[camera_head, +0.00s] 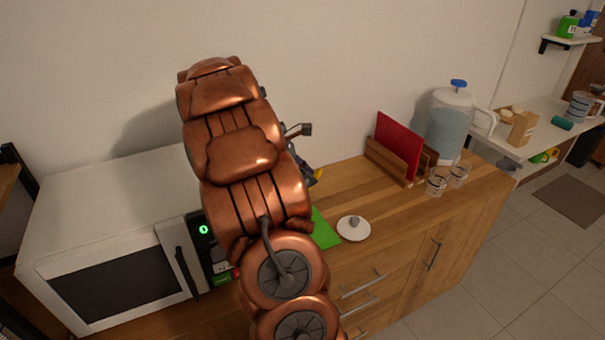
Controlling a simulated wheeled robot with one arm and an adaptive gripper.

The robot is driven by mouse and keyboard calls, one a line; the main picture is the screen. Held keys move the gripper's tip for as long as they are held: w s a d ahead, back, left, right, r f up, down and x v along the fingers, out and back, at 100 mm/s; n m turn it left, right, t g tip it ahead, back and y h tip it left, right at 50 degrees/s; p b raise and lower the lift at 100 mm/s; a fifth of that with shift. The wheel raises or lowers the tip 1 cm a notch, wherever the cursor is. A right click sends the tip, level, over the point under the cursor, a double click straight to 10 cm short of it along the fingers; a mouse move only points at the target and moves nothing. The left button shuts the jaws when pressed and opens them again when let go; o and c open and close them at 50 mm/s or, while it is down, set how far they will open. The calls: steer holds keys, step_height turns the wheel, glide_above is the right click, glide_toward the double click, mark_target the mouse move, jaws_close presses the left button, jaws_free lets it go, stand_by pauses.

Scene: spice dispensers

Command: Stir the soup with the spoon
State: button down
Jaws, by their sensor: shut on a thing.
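My copper arm stands across the middle of the camera_head view and hides much of the counter behind it. Only dark parts of my gripper (303,165) show past the arm's right edge, above the counter. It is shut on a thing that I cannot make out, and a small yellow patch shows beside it. I cannot see the spoon, the soup or its pot. A white round lid with a grey knob (353,228) lies on the wooden counter (400,215), right of a green flat board or mat (324,232) partly behind my arm.
A white microwave (110,215) stands at left. A red board (397,147) stands in a wooden rack (390,165). A water dispenser (449,125) and glasses (437,186) stand at the counter's right end. Bare counter lies between lid and glasses.

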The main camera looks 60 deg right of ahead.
steer(key=shift+s+b+x, duration=0.2)
steer(key=shift+b+x, duration=0.3)
steer(key=shift+x, duration=0.65)
steer(key=shift+w+a+f+b, duration=0.35)
steer(key=shift+w+f, duration=0.2)
steer(key=shift+f, duration=0.6)
steer(key=shift+w+a+f+b, duration=0.25)
steer(key=shift+w+f+b, duration=0.25)
steer(key=shift+f, duration=0.65)
steer(key=shift+w+a+f+b, duration=0.25)
steer(key=shift+w+f, duration=0.35)
steer(key=shift+f, duration=0.55)
